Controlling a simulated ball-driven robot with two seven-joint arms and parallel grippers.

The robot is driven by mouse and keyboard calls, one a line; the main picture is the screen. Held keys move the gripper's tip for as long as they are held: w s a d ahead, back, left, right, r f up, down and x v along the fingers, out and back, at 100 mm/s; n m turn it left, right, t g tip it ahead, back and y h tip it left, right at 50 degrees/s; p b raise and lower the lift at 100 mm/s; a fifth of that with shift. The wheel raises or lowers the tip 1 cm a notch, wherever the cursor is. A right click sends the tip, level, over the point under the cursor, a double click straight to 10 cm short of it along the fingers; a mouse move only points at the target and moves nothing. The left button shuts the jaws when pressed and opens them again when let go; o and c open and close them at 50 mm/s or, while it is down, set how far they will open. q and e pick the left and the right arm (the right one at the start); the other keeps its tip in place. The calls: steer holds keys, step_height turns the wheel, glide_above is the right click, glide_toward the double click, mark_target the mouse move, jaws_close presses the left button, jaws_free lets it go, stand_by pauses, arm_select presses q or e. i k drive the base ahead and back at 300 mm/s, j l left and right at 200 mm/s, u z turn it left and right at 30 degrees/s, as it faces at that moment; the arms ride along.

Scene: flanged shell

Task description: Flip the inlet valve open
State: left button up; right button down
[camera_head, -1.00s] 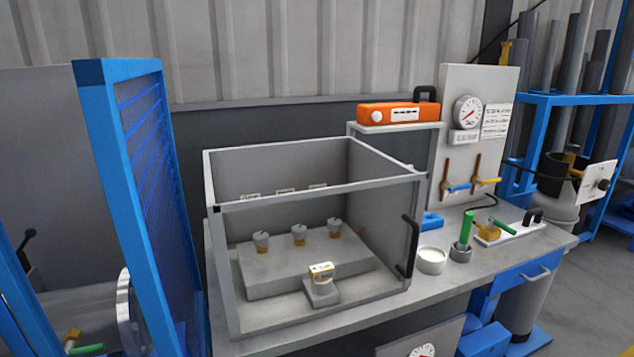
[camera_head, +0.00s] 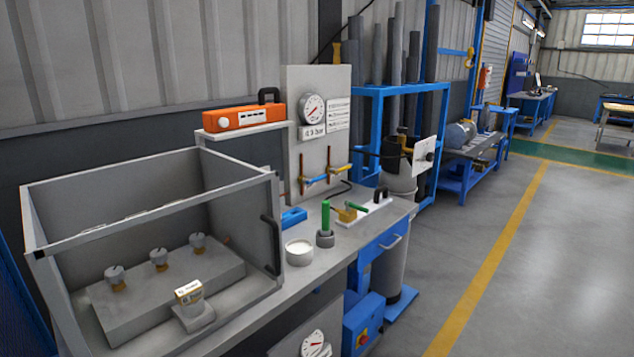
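A grey upright panel (camera_head: 296,158) stands at the back of the bench. Two copper-coloured pipes on it carry a blue lever (camera_head: 317,180) and a yellow lever (camera_head: 342,169). Both levers stick out sideways, roughly level. A brass valve (camera_head: 347,214) with a green lever (camera_head: 358,207) lies on a white board on the bench. I cannot read any label that tells which is the inlet valve. A round gauge (camera_head: 312,109) sits high on the panel. Neither of my grippers is in view.
An open-fronted grey box (camera_head: 150,196) with several fittings on a block fills the left of the bench. A white dish (camera_head: 299,253) and a green-handled tool (camera_head: 325,223) stand before the panel. Free floor (camera_head: 510,270) lies to the right.

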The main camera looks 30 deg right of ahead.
mark_target(307, 181)
steer(key=i+l, duration=0.15)
steer(key=l, duration=0.25)
steer(key=i+l, duration=0.15)
steer(key=l, duration=0.25)
steer(key=i+l+u, duration=0.1)
steer(key=l, duration=0.25)
steer(key=i+l, duration=0.25)
steer(key=l, duration=0.15)
steer(key=i+l, duration=0.1)
steer(key=l, duration=0.3)
steer(key=i+l+u, duration=0.1)
steer(key=l, duration=0.3)
steer(key=i+l, duration=0.2)
steer(key=l, duration=0.25)
steer(key=i+l+u, duration=0.1)
steer(key=l, duration=0.3)
